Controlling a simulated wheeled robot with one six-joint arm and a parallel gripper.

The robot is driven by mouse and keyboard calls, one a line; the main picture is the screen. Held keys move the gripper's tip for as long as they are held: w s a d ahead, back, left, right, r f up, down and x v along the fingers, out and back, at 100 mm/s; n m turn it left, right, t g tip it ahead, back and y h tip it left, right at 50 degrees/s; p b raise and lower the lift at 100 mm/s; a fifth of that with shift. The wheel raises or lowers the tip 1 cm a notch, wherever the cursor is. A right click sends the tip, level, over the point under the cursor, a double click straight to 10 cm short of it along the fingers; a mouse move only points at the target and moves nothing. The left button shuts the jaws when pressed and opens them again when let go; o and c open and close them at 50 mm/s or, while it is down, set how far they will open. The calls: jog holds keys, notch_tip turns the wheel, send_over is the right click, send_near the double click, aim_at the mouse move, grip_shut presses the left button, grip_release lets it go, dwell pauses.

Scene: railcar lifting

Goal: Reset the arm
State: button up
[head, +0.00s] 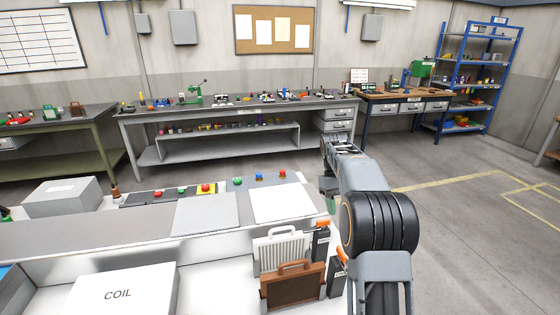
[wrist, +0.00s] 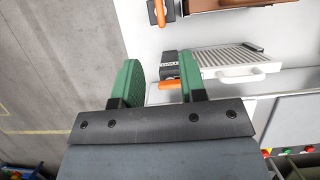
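My arm (head: 372,200) reaches up from the lower right of the head view, beside the right end of the light workbench. My gripper (wrist: 160,72) has two green fingers spread apart in the wrist view, with nothing clearly held between them. A black upright piece with an orange top (wrist: 168,66) shows between and beyond the fingers; I cannot tell how far off it is. In the head view the fingers are mostly hidden behind the arm, with only a little green showing (head: 331,204).
A white ribbed panel (head: 282,250) and a brown panel (head: 293,288), both with handles, stand close left of my arm, by black-and-orange pieces (head: 321,241). A white COIL box (head: 122,293) lies left. Buttons (head: 205,188) line the bench. Floor (head: 460,215) at right is clear.

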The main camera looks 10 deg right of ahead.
notch_tip(320, 180, down, 5)
jog(key=a+m+t, duration=0.1)
jog(key=t, duration=0.1)
jog(key=s+a+r+t, duration=0.2)
jog(key=s+a, duration=0.4)
jog(key=s, duration=0.4)
jog(key=s+a+r+t, duration=0.2)
jog(key=s+a+t, duration=0.3)
jog(key=s, duration=0.5)
jog(key=shift+s+a+n, duration=0.3)
jog(key=shift+a, duration=0.4)
